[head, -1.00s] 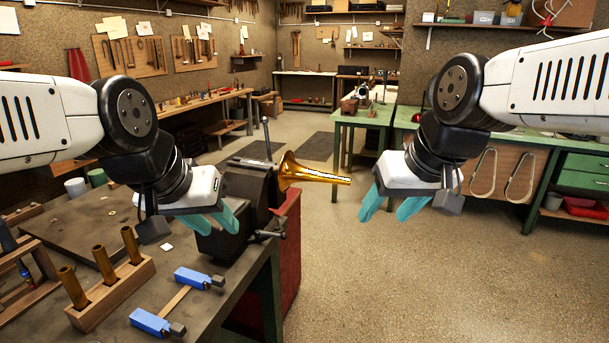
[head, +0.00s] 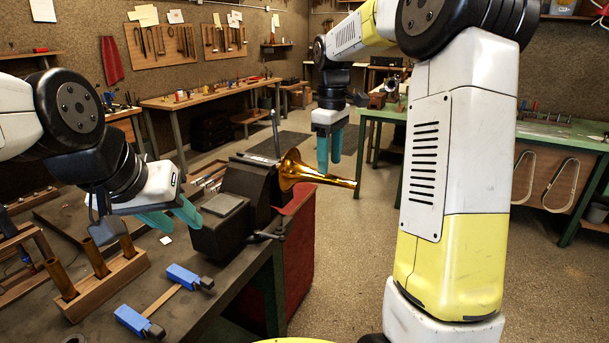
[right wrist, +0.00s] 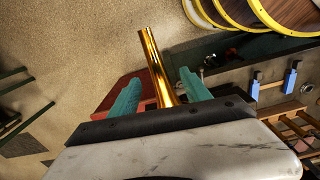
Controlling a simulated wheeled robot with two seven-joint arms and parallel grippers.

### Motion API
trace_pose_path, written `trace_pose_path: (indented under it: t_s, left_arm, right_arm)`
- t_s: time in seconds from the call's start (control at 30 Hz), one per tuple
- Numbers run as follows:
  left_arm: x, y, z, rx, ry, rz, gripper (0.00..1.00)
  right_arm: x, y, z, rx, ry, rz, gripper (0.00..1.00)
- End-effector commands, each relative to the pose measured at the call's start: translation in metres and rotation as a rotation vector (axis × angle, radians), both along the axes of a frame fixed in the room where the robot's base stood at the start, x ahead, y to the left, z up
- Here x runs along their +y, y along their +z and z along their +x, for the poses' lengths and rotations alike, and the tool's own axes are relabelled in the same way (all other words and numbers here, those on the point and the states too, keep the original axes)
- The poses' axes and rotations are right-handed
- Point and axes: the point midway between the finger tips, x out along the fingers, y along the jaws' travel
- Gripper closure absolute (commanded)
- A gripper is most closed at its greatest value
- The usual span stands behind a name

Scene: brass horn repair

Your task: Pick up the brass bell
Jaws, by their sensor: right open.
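The brass bell (head: 318,177) lies roughly level at the right side of the dark bench vise (head: 232,185). Its flare is by the vise and its narrow tube points right; I cannot tell how it is held. My right gripper (head: 329,170) is open, pointing down just above or behind the tube in the head view. In the right wrist view the tube (right wrist: 156,65) appears between the two teal fingers (right wrist: 160,82), with no contact visible; the depth is unclear. My left gripper (head: 183,224) is open and empty, left of the vise above the bench.
A blue-ended clamp (head: 184,277) and a wooden block with brass tubes (head: 115,278) lie on the dark bench at the left. A red cabinet (head: 297,255) stands below the vise. A green table (head: 372,113) stands behind. Open floor lies right of the vise.

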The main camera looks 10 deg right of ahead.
Motion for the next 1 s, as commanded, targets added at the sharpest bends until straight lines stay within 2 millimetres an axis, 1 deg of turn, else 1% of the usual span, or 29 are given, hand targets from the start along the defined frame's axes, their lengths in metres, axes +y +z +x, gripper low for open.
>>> trace_pose_path:
  t_s: [0.03, 0.17, 0.3, 0.4, 0.53, 0.73, 0.87, 0.9, 0.97, 1.0]
  left_arm:
    - [0.000, 0.000, 0.000, 0.000, 0.000, 0.000, 0.64]
    - [0.000, 0.000, 0.000, 0.000, 0.000, 0.000, 0.64]
    - [0.000, 0.000, 0.000, 0.000, 0.000, 0.000, 0.64]
    - [0.000, 0.000, 0.000, 0.000, 0.000, 0.000, 0.64]
    - [0.000, 0.000, 0.000, 0.000, 0.000, 0.000, 0.64]
    - [0.000, 0.000, 0.000, 0.000, 0.000, 0.000, 0.64]
    - [0.000, 0.000, 0.000, 0.000, 0.000, 0.000, 0.64]
    - [0.000, 0.000, 0.000, 0.000, 0.000, 0.000, 0.64]
    - [0.000, 0.000, 0.000, 0.000, 0.000, 0.000, 0.64]
    - [0.000, 0.000, 0.000, 0.000, 0.000, 0.000, 0.64]
  right_arm:
    - [0.000, -0.007, -0.001, 0.003, -0.001, 0.000, 0.44]
    - [-0.001, -0.022, 0.000, 0.001, -0.002, 0.000, 0.44]
    - [-0.002, -0.044, 0.003, 0.004, -0.002, 0.000, 0.44]
    - [-0.001, -0.056, 0.003, 0.001, -0.003, 0.001, 0.44]
    - [-0.002, -0.063, 0.003, -0.001, -0.003, 0.001, 0.44]
    - [-0.001, -0.063, 0.003, -0.002, -0.003, 0.001, 0.44]
    - [-0.001, -0.063, 0.003, -0.001, -0.003, 0.000, 0.70]
    - [-0.001, -0.063, 0.003, -0.001, -0.003, 0.000, 0.78]
    - [-0.001, -0.063, 0.003, -0.002, -0.003, 0.001, 0.89]
    - [-0.001, -0.062, 0.003, -0.002, -0.003, 0.001, 0.97]
